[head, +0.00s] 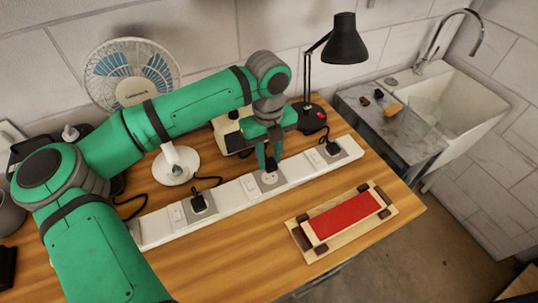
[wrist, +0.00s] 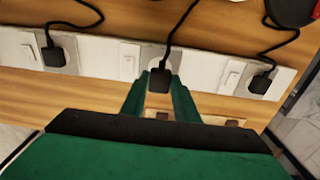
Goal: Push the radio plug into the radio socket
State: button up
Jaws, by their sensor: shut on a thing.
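My gripper (head: 268,168) is over the middle of the white socket strip (head: 228,196). In the wrist view its green fingers (wrist: 160,88) are shut on a black plug (wrist: 160,80) with a cord running up and back. The radio socket (head: 269,178) is a round face just below the fingertips in the head view, with its holes partly showing, so the plug looks apart from it. In the wrist view the plug covers part of that socket (wrist: 173,56). The cream radio (head: 230,134) stands behind, partly hidden by my arm.
Black plugs sit in the strip to the left (head: 198,203) and right (head: 331,148), with loose cords behind. A fan (head: 130,75) and a black lamp (head: 344,42) stand at the back. A wooden frame with a red panel (head: 345,215) lies in front. A sink (head: 445,105) is right.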

aim_at(269, 167)
jog(key=shift+f, duration=0.3)
jog(key=shift+f, duration=0.35)
jog(key=shift+f, duration=1.85)
dwell(1.9)
jog(key=o, duration=1.1)
jog(key=shift+o, duration=0.2)
notch_tip(269, 167, up, 11)
jog(key=shift+w+f, duration=0.1)
jog(key=shift+w, duration=0.05)
jog(key=shift+a, duration=0.1)
